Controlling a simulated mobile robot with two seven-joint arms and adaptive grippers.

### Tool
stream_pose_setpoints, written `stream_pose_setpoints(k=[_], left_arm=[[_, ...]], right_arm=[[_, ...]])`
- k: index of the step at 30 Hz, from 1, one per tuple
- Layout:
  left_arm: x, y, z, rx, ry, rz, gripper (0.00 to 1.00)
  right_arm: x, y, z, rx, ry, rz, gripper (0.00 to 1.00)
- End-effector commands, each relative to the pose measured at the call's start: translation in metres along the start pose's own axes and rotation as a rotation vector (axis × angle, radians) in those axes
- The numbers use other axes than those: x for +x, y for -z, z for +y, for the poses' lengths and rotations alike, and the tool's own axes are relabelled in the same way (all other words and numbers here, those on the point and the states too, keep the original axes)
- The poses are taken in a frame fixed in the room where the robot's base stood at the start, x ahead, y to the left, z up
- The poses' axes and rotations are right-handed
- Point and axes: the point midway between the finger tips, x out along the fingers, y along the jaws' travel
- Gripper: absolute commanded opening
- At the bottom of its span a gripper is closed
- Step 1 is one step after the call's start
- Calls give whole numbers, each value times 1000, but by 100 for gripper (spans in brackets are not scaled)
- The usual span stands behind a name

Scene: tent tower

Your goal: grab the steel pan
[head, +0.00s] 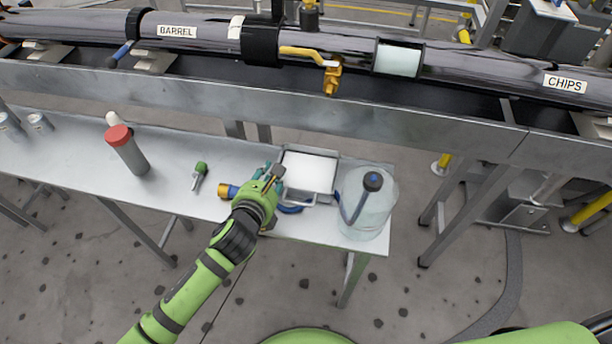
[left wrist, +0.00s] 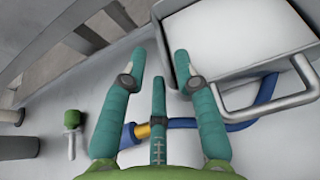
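The steel pan (head: 335,174) is a square metal tray with a white filling, on the bench near its right end. In the left wrist view the pan's handle (left wrist: 270,106) sticks out toward the lower right. My left gripper (head: 272,176) is at the pan's left side in the head view. In the left wrist view its teal fingers (left wrist: 160,62) are spread, with nothing between them. The right fingertip is close to the pan's near left corner; I cannot tell whether it touches. My right gripper is not in view.
A clear jug (head: 372,212) with a blue handle stands right of the pan. A blue hose (left wrist: 240,124) passes by the pan handle. A steel beam runs behind.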

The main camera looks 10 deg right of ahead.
Motion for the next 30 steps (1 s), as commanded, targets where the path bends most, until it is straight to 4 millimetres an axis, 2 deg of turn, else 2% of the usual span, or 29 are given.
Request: stream_pose_setpoints(k=[3,7,17,19,20,30], left_arm=[[22,1,0,-2,-1,0,30],[39,1,0,-3,0,0,30],[45,0,0,-2,1,0,30],[45,0,0,-2,1,0,6],[45,0,0,-2,1,0,0],[45,-2,-1,-4,2,-4,0]], right_arm=[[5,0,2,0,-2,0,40],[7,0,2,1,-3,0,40],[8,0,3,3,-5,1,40],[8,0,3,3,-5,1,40],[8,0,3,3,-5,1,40],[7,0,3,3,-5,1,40]])
